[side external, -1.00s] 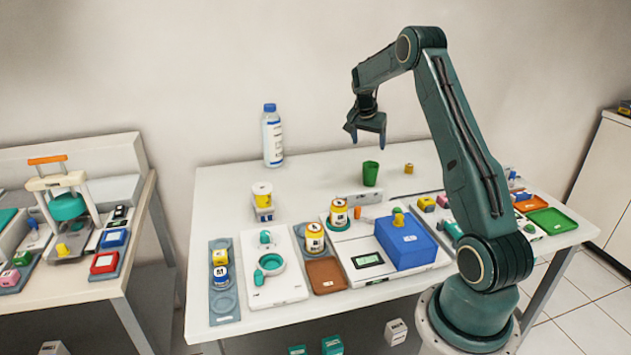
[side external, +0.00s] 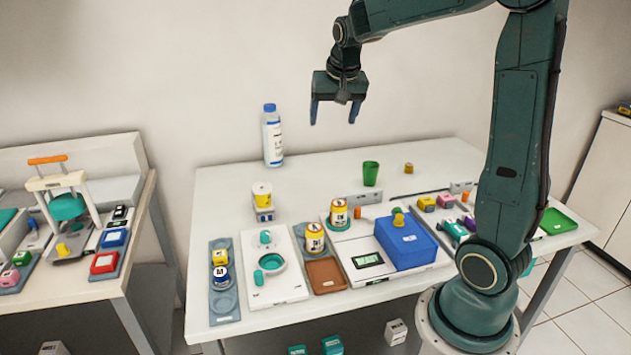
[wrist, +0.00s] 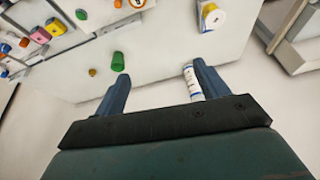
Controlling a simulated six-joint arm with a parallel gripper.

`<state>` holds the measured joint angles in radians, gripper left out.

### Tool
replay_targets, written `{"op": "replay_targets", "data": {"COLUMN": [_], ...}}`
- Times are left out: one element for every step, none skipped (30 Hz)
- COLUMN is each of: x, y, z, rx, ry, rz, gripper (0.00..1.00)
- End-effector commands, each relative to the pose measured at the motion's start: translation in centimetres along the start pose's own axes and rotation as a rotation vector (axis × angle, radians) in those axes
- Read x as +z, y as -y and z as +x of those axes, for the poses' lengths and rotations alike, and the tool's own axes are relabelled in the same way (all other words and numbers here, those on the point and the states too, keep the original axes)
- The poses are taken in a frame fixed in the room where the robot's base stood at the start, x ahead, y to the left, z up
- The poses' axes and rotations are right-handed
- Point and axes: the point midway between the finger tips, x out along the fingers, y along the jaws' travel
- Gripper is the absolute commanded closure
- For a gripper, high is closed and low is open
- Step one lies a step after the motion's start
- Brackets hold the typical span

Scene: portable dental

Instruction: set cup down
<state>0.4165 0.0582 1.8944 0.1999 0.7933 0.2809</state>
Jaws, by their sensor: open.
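The green cup (side external: 370,174) stands upright on the white table (side external: 330,168) near its back edge.
A blue-capped bottle (side external: 272,138) stands at the back left of the table. A blue box (side external: 404,243), a white scale (side external: 367,261) and yellow-labelled jars (side external: 338,214) fill the front. A small brown block (side external: 408,168) is right of the cup. The back middle is clear.

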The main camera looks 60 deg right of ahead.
Motion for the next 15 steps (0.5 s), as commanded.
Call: {"op": "replay_targets", "data": {"x": [1.4, 2.1, 3.2, 4.0, 4.8, 5.9, 6.7, 7.6, 8.7, 9.6, 10.4, 11.5, 12.4, 13.2, 14.4], "y": [0.6, 0.8, 1.1, 1.3, 1.5, 1.7, 1.8, 1.9, 1.9, 2.0, 2.0, 2.0, 2.0, 1.9, 1.8], "z": [-1.3, -1.9, -2.8, -3.3, -3.9, -4.6, -5.1, -5.6, -6.2, -6.7, -7.1, -7.7, -8.0, -8.4, -8.8], "rx": [-0.021, -0.032, -0.047, -0.057, -0.068, -0.083, -0.094, -0.104, -0.118, -0.129, -0.140, -0.155, -0.165, -0.176, -0.190], "ry": [-0.004, -0.006, -0.008, -0.009, -0.010, -0.012, -0.013, -0.014, -0.016, -0.017, -0.019, -0.022, -0.024, -0.026, -0.028], "rz": [-0.043, -0.066, -0.098, -0.123, -0.147, -0.180, -0.204, -0.229, -0.260, -0.286, -0.311, -0.343, -0.367, -0.392, -0.425], "gripper": [0.27, 0.27, 0.27, 0.27, 0.27, 0.27, 0.27, 0.27, 0.27, 0.27, 0.27, 0.27, 0.27, 0.27, 0.27]}}
